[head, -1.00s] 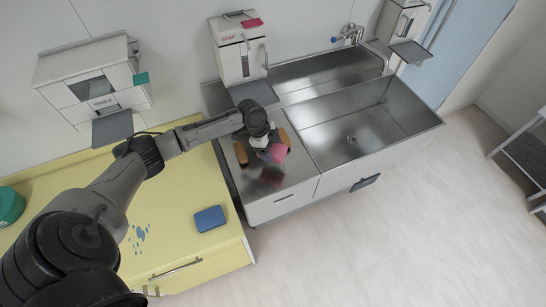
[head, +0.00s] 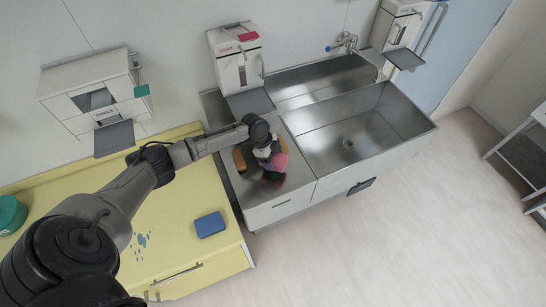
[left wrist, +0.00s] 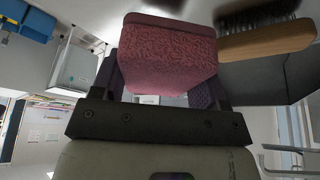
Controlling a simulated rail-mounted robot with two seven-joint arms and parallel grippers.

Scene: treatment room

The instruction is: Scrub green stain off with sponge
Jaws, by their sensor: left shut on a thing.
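My left gripper (head: 268,153) is shut on a pink sponge (head: 279,161) just above or on the steel drainboard left of the sink; I cannot tell if it touches. The sponge also fills the upper middle of the left wrist view (left wrist: 168,58), between the fingers. A dark green patch (head: 270,180) shows on the drainboard below the sponge, mixed with a reddish reflection and partly hidden by the gripper. My right gripper is not in view.
A wooden-backed brush (left wrist: 265,42) lies near the sponge. A blue sponge-like block (head: 209,224) and blue spots (head: 141,243) are on the yellow counter (head: 185,205). A soap dispenser (head: 238,60) is on the wall behind; the sink basin (head: 365,135) is empty.

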